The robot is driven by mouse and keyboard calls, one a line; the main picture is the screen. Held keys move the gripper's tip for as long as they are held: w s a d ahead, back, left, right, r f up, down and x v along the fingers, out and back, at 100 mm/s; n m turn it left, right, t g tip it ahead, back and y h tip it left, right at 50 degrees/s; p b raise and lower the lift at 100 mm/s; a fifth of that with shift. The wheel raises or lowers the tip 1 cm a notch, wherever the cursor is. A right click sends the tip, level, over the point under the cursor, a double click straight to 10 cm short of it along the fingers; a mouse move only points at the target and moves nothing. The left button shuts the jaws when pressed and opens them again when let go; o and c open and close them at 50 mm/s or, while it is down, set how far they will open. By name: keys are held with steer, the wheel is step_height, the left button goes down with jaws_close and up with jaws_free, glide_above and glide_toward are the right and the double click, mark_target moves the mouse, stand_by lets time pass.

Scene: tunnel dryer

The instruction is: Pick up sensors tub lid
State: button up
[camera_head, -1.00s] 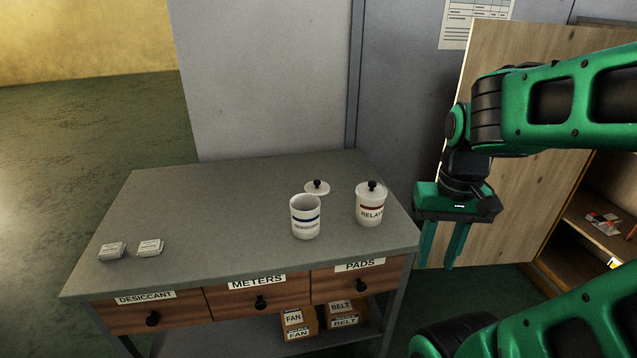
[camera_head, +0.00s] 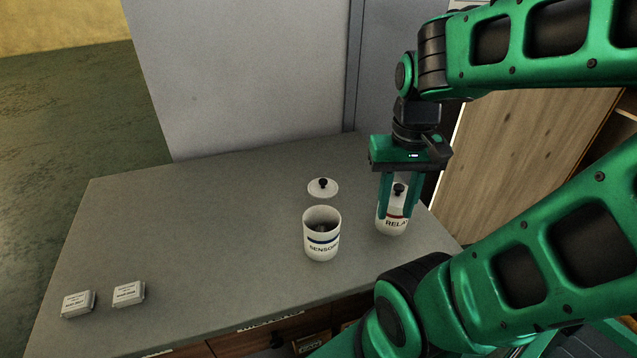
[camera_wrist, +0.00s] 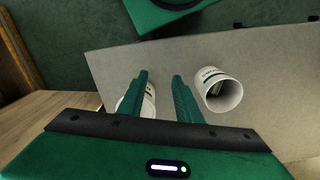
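The sensors tub lid (camera_head: 323,188) is a white disc with a black knob. It lies on the table behind the open sensors tub (camera_head: 322,245), a white tub with a blue band and dark contents. The tub also shows in the wrist view (camera_wrist: 219,90); I cannot make out the lid there. My gripper (camera_head: 399,212) points down with its fingers apart and nothing visibly held. In the head view it overlaps the relays tub (camera_head: 391,226), to the right of the sensors lid. The wrist view (camera_wrist: 160,75) shows the two fingers parted.
The lidded relays tub stands right of the sensors tub, partly hidden by my fingers. Two small white packets (camera_head: 128,293) and (camera_head: 78,304) lie at the table's (camera_head: 200,240) front left. A wooden cabinet door (camera_head: 530,170) stands at the right.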

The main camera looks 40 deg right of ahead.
steer(key=shift+w+a, duration=0.1)
steer(key=shift+a, duration=0.15)
steer(key=o, duration=0.9)
steer(key=shift+s+r, duration=0.35)
steer(key=o, duration=0.7)
steer(key=w, duration=0.1)
steer(key=w+n, duration=0.1)
steer(key=w+d+n, duration=0.1)
steer(key=shift+w+r, duration=0.25)
steer(key=shift+r, duration=0.05)
steer(key=n, duration=1.2)
glide_above(321, 180)
step_height(321, 180, down, 4)
steer(key=shift+n, duration=0.3)
steer(key=f, duration=0.5)
steer(key=shift+w+a, duration=0.2)
steer(key=shift+w, duration=0.15)
steer(key=f, duration=0.4)
steer(key=shift+s+d+f, duration=0.15)
steer(key=shift+s+f, duration=0.1)
steer(key=shift+s, duration=0.1)
steer(key=shift+f, duration=0.55)
